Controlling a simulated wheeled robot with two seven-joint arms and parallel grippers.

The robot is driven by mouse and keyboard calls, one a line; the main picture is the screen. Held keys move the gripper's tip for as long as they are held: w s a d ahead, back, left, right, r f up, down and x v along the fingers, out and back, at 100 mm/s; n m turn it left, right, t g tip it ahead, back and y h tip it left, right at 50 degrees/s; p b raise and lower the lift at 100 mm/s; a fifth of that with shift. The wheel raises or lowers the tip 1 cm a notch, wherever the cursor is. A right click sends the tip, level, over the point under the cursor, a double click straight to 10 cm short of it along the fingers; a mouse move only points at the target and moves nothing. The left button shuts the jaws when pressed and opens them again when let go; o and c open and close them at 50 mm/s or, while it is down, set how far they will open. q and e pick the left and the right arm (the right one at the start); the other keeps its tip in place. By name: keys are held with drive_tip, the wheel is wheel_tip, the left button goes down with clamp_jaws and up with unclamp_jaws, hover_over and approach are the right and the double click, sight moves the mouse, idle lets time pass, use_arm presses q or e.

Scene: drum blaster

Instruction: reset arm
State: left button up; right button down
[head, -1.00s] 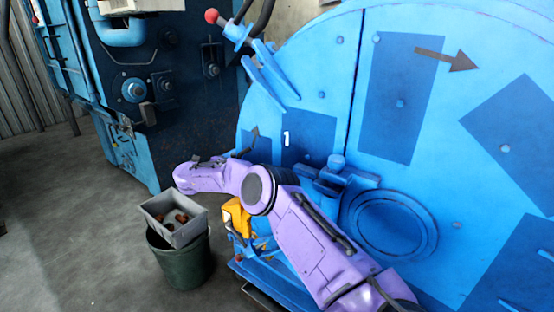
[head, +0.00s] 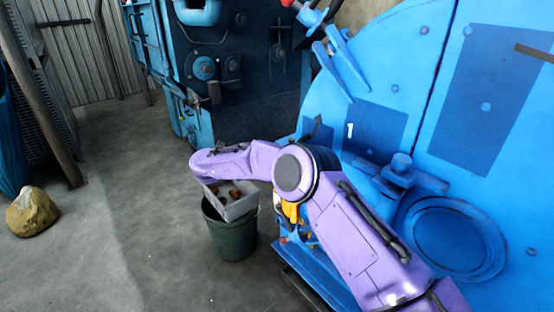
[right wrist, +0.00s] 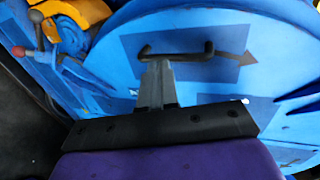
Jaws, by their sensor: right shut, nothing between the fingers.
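My right arm (head: 360,235), purple, reaches in from the lower right in the head view and bends left in front of the blue drum blaster (head: 465,160). Its gripper cannot be made out there. In the right wrist view, my right gripper (right wrist: 156,82) has its fingers together with nothing between them. The blue blaster surface (right wrist: 185,75) with an arrow lies behind it, and a dark curved handle (right wrist: 178,55) shows just beyond the fingertips. I cannot tell whether they touch. My left gripper is not in view.
A grey tray (head: 243,208) with brown pieces sits on a green bin (head: 232,238), partly hidden by my arm. Dark blue machinery (head: 235,75) stands behind.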

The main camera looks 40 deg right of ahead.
drive_tip(key=a+f+n+t+y+p, duration=0.1)
drive_tip(key=a+f+n+t, duration=0.5)
drive_tip(key=f+n+t, duration=0.55)
drive_tip(key=s+a+f+n+y+p, duration=0.2)
drive_tip(key=s+a+f+n+y, duration=0.35)
drive_tip(key=s+f+n, duration=0.35)
drive_tip(key=s+a+f+n+g+y, duration=0.1)
drive_tip(key=s+f+n+g+y, duration=0.35)
drive_tip(key=s, duration=0.85)
drive_tip(key=s+d+f+n+g+p, duration=0.1)
drive_tip(key=s+n+g+p, duration=0.2)
drive_tip(key=s, duration=1.8)
drive_tip(key=shift+d+n+g+p, duration=0.15)
drive_tip(key=shift+n+g+p, duration=0.2)
drive_tip(key=shift+n, duration=0.25)
